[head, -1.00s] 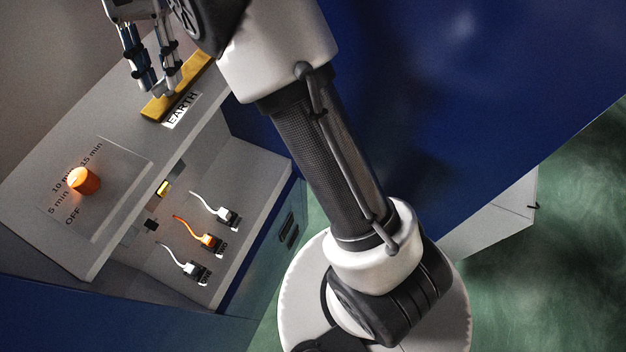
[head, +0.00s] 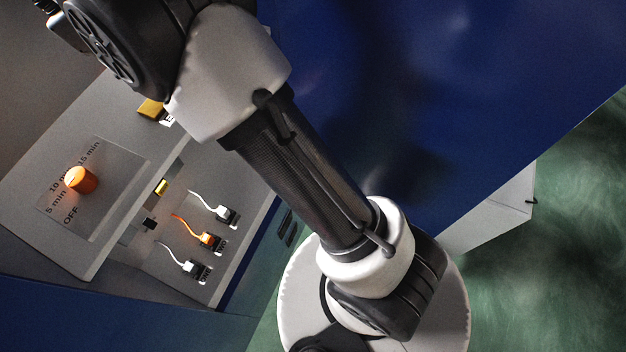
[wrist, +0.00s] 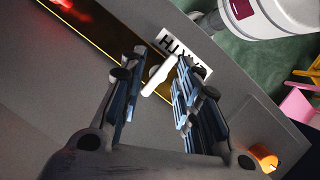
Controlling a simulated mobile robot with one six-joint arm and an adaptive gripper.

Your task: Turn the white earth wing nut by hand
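The white earth wing nut (wrist: 159,76) shows in the wrist view. It sits at the end of the brass bar (wrist: 112,47), beside the EARTH label (wrist: 184,54). My gripper (wrist: 160,72) is open, with one finger on each side of the wing nut in the picture. I cannot tell whether either finger touches it. In the head view my arm hides the wing nut, most of the label and most of the brass bar (head: 151,109).
An orange timer knob (head: 81,179) stands on the grey panel (head: 120,131). A blue wall (head: 430,80) rises beside my arm. Pink and yellow objects (wrist: 298,100) stand beyond the panel edge.

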